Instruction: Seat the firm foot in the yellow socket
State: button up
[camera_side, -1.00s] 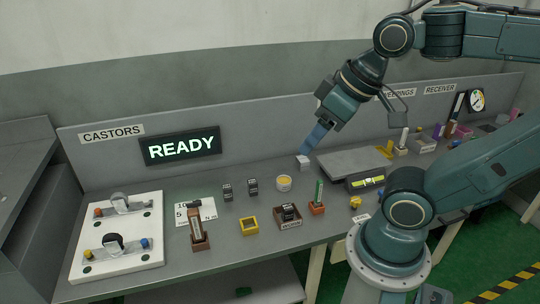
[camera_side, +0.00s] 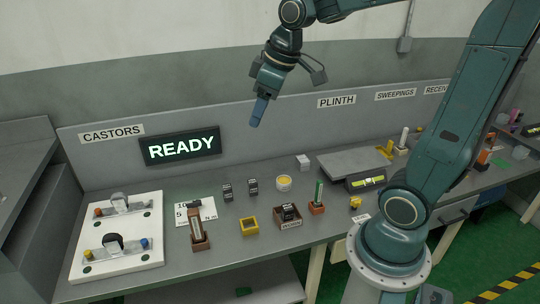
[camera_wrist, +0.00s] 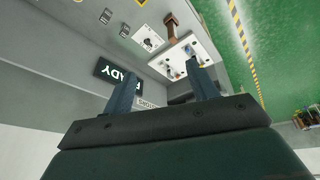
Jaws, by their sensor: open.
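The yellow socket (camera_side: 249,226), a small square frame with a dark opening, sits on the bench near the front edge. Two small dark grey blocks (camera_side: 228,191) (camera_side: 253,186), possibly the feet, stand behind it; they also show in the wrist view (camera_wrist: 105,16) (camera_wrist: 125,31). Another dark block (camera_side: 289,210) sits in a brown tray (camera_side: 289,223) right of the socket. Which foot is firm cannot be told. My gripper (camera_side: 257,112) is high above the bench, in front of the back wall. In the wrist view my gripper (camera_wrist: 163,72) is open, with nothing between its fingers.
A brown upright gauge (camera_side: 197,230) stands by a numbered white card (camera_side: 208,207). A white board with castors (camera_side: 120,262) lies left.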

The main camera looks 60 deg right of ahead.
jog(key=w+d+f+n, duration=0.2)
jog(key=w+d+f, duration=0.35)
jog(key=w, duration=0.25)
jog(key=n+g+y, duration=0.1)
jog(key=n+y, duration=0.1)
jog(key=n, duration=0.1)
send_over(253, 181)
jog(key=s+a, duration=0.2)
jog(key=s, duration=0.1)
notch_tip(253, 181, down, 16)
jog(key=d+f+y, duration=0.1)
jog(key=d+f, duration=0.4)
jog(key=f, duration=0.5)
jog(key=shift+s+d+f+n, duration=0.15)
jog(key=shift+s+d+n, duration=0.1)
jog(key=shift+d+n, duration=0.15)
jog(key=shift+f, duration=0.1)
jog(key=shift+x, duration=4.2)
jog(key=shift+x, duration=2.55)
